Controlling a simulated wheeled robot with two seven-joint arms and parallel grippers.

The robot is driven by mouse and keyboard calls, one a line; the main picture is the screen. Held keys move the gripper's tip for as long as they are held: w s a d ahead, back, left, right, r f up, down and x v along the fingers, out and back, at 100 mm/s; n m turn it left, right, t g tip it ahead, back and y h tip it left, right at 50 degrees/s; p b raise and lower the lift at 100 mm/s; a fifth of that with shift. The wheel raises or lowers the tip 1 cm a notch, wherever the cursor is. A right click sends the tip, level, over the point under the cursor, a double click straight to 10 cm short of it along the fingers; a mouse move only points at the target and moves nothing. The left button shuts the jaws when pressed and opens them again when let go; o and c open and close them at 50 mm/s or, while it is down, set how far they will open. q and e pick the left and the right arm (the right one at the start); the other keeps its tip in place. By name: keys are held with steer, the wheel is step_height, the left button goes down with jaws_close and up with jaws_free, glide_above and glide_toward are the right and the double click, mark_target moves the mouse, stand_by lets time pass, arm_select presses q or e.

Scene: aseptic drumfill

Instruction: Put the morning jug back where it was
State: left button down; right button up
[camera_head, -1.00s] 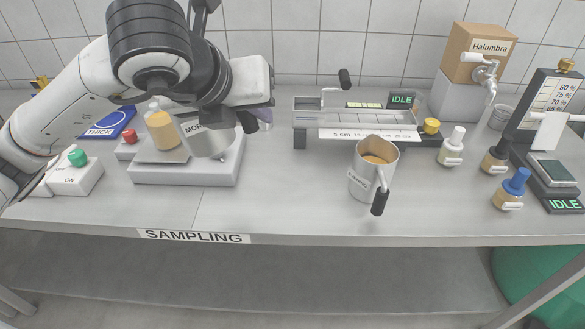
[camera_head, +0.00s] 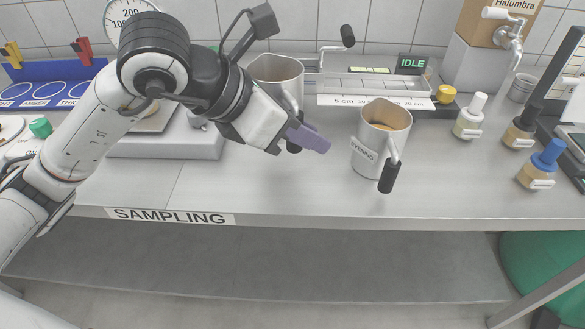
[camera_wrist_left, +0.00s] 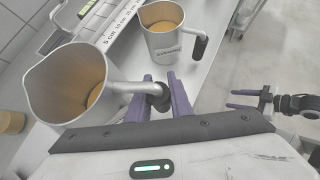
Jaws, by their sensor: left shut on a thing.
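The morning jug (camera_head: 272,72), a steel jug with a dark-gripped handle, is held by my left gripper (camera_head: 306,141) at its handle. It is left of the channel device; whether its base touches the table is hidden by the gripper. In the left wrist view the jug (camera_wrist_left: 62,100) shows amber liquid inside, and the fingers (camera_wrist_left: 160,97) close around the handle's dark grip. The evening jug (camera_head: 370,157) stands upright on the table to the right, also with amber liquid. My right gripper (camera_wrist_left: 243,99) shows in the left wrist view with its fingers apart, empty.
The channel device (camera_head: 375,85) with an IDLE display stands behind the evening jug. Several small bottles (camera_head: 468,122) stand at the right. The white scale (camera_head: 165,145) is at the left, partly behind my arm. Front-centre table between the SAMPLING label (camera_head: 170,217) and evening jug is clear.

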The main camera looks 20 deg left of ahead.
arm_select(q)
steer(key=shift+f+b, duration=0.4)
steer(key=shift+f, duration=3.5)
steer(key=c, duration=1.6)
jaws_free()
steer(key=shift+a+r, duration=0.15)
steer(key=shift+r, duration=0.1)
steer(key=v, duration=1.1)
steer(key=shift+s+r, duration=0.2)
steer(key=shift+s, duration=0.1)
